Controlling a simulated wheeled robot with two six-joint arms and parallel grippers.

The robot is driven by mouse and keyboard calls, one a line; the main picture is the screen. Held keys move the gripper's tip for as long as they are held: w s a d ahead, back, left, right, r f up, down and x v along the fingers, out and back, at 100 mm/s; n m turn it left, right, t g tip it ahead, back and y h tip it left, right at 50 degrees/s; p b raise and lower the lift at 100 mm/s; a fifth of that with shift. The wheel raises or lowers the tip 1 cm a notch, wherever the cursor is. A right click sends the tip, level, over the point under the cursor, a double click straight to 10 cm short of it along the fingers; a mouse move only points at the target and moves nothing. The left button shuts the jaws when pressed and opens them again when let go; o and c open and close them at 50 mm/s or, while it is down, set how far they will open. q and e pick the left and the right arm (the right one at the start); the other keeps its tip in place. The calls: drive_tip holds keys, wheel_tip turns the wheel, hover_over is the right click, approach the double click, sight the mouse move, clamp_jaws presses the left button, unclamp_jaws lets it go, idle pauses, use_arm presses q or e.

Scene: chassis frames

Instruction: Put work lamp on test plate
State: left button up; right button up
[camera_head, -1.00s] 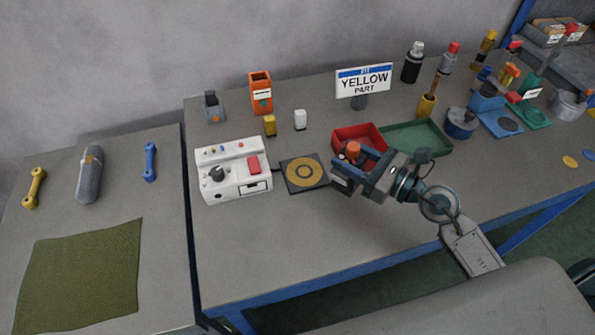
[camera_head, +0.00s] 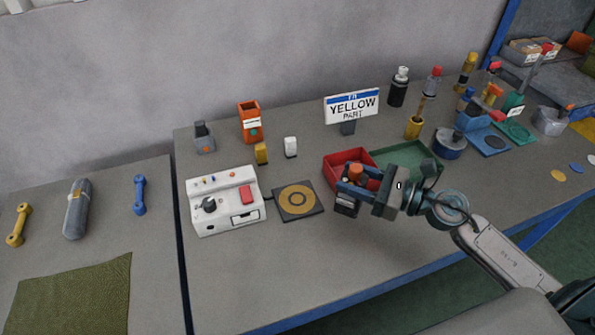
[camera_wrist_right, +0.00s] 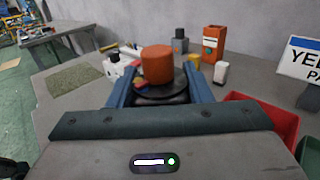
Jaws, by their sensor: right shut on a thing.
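My right gripper (camera_head: 352,188) is shut on the work lamp, which has an orange-red cylinder top (camera_head: 357,172) and a dark lower part. In the right wrist view the lamp's orange top (camera_wrist_right: 157,65) stands upright between the two blue fingers, above a dark round body. The test plate (camera_head: 316,211), a dark square with a yellow ring, lies flat on the table just left of the gripper. The lamp is to the right of the plate, apart from it in the picture. The plate looks bare. My left gripper is not in view.
A white control box (camera_head: 225,215) stands left of the plate. A red tray (camera_head: 335,160) and a green tray (camera_head: 400,155) lie behind the gripper. A yellow-part sign (camera_head: 352,106) and small blocks stand farther back. The table front is clear.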

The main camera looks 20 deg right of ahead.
drive_tip(key=w+a+f+p, duration=0.2)
drive_tip(key=w+a+f, duration=0.2)
drive_tip(key=w+a, duration=0.5)
drive_tip(key=shift+w+a+f, duration=0.15)
drive_tip(key=shift+w+f, duration=0.25)
drive_tip(key=shift+w, duration=0.15)
drive_tip(key=shift+f, duration=0.1)
drive_tip(key=o, duration=1.2)
drive_tip(key=shift+s, duration=0.15)
